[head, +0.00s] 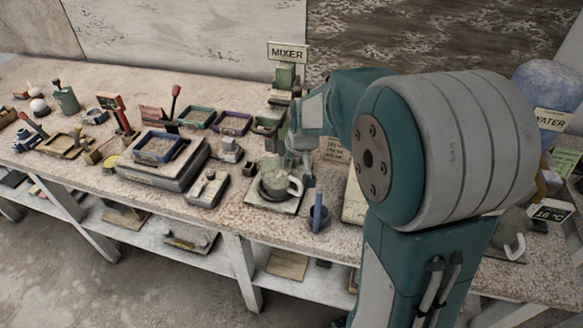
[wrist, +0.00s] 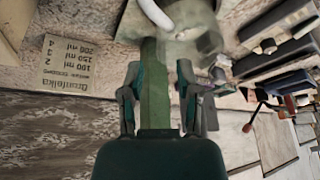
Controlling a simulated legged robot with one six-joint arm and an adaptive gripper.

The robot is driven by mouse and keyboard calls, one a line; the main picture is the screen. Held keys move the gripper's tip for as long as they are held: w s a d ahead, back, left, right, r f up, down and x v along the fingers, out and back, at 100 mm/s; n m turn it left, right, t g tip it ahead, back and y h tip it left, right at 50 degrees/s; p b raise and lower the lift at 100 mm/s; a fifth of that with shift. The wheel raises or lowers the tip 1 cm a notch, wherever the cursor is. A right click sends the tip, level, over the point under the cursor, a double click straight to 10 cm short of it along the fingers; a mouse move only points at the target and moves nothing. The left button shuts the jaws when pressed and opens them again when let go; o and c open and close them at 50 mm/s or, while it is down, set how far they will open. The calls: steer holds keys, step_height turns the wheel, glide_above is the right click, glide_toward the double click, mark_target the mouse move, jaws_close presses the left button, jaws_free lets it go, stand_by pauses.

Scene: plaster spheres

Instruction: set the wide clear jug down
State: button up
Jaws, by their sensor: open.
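The wide clear jug (head: 273,184) with a white handle stands upright on a pale square plate (head: 262,203) in front of the mixer. In the wrist view, the jug (wrist: 192,22) is cut off by the top edge, with its white handle (wrist: 155,13) beside it. My gripper (head: 300,160) is just above and behind the jug. In the wrist view, my gripper (wrist: 158,68) is open, with its two fingers apart and the handle beyond their tips. A green post shows between the fingers; nothing is visibly gripped.
The mixer sign (head: 287,53) tops a green stand behind the jug. A blue upright holder (head: 318,213) stands close at right. A grey scale (head: 160,175) with a blue tray is at left. A printed card (wrist: 68,65) shows in the wrist view. Bench space is crowded.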

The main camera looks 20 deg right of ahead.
steer(key=v, duration=0.2)
steer(key=shift+s+a+r, duration=0.1)
steer(key=shift+s+r, duration=0.15)
steer(key=s+a+r, duration=0.1)
steer(key=s+r, duration=0.2)
steer(key=s, duration=0.4)
steer(key=s+a+r, duration=0.2)
steer(key=s+r, duration=0.1)
steer(key=s, duration=0.5)
steer(key=s+a+r+t, duration=0.1)
steer(key=s+a+r, duration=0.1)
steer(key=s, duration=0.6)
steer(key=shift+a+r+n, duration=0.2)
steer(key=shift+r+n, duration=0.2)
steer(key=shift+s, duration=0.1)
